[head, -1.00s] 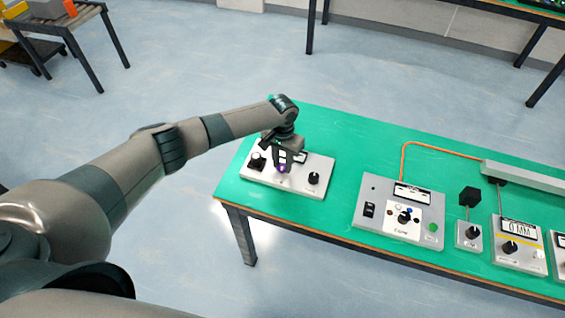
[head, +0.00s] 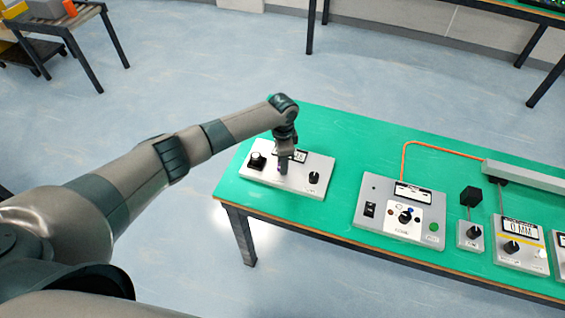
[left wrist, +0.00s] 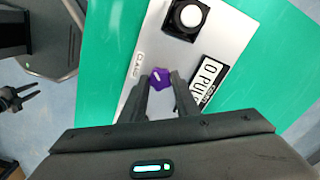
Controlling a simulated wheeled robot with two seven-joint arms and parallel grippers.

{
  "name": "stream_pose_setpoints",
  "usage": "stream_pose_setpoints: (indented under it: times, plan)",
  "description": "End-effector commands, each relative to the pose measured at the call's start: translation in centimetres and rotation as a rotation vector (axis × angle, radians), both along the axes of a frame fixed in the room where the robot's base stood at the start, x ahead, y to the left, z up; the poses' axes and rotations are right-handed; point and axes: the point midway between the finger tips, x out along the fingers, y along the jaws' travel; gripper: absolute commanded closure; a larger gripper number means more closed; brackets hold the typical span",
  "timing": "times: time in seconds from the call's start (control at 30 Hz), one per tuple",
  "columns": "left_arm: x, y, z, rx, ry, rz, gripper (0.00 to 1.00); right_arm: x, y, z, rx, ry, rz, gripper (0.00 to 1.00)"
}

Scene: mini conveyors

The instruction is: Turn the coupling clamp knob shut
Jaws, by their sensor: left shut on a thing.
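The purple clamp knob (left wrist: 157,77) sits on a grey panel (left wrist: 228,28), beside printed lettering that seems to read CLAMP. My left gripper (left wrist: 160,82) points down at it, with its two fingers closed around the knob's sides. In the head view my left gripper (head: 283,171) stands over the middle of the same panel (head: 300,188) and hides nearly all of the knob. At the left edge of the left wrist view a small dark gripper, my right one (left wrist: 36,90), shows with its fingers apart, away from the panel.
More control boxes (head: 372,190) stand to the right on the green table (head: 345,150). Bare table lies between the panels.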

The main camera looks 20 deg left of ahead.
Motion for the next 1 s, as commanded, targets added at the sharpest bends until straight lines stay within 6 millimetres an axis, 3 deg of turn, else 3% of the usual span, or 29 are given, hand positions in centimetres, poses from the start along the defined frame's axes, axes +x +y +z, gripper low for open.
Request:
stream_pose_setpoints:
  times: [0.63, 0.67, 0.73, 1.0]
  plan:
    - [0.03, 0.01, 0.05, 0.0, -0.001, -0.078, 0.94, -0.01, -0.06, -0.1, -0.001, 0.0, 0.0, 0.69]
    - [0.03, 0.01, 0.05, 0.0, -0.001, -0.078, 0.7, 0.0, -0.06, -0.1, -0.001, 0.0, 0.0, 0.69]
    - [0.03, 0.01, 0.05, 0.0, -0.001, -0.077, 0.53, 0.0, -0.03, -0.1, 0.0, 0.0, 0.0, 0.69]
    - [0.02, 0.0, 0.03, 0.0, -0.001, -0.076, 0.53, -0.01, 0.22, -0.11, 0.002, 0.0, -0.001, 0.69]
